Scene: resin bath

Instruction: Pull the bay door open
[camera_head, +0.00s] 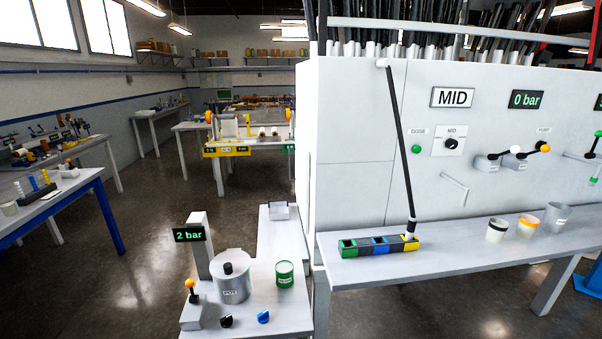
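A white cabinet (350,115) stands at the right of the head view. Its front has thin seams, but I cannot tell for certain which panel is the bay door. A pale bar handle (455,187) sticks out of the front, low and right of the black pole. Nothing touches the handle. The front looks flat and closed, with no gap seen. Neither of my grippers is in view.
A black pole (398,145) slants across the cabinet front down to a coloured block (379,246) on the white bench (470,258). Several cups stand right. A "MID" sign (452,97) and "0 bar" display (526,99) hang above. A side table (280,313) holds a pot (232,288); floor left is clear.

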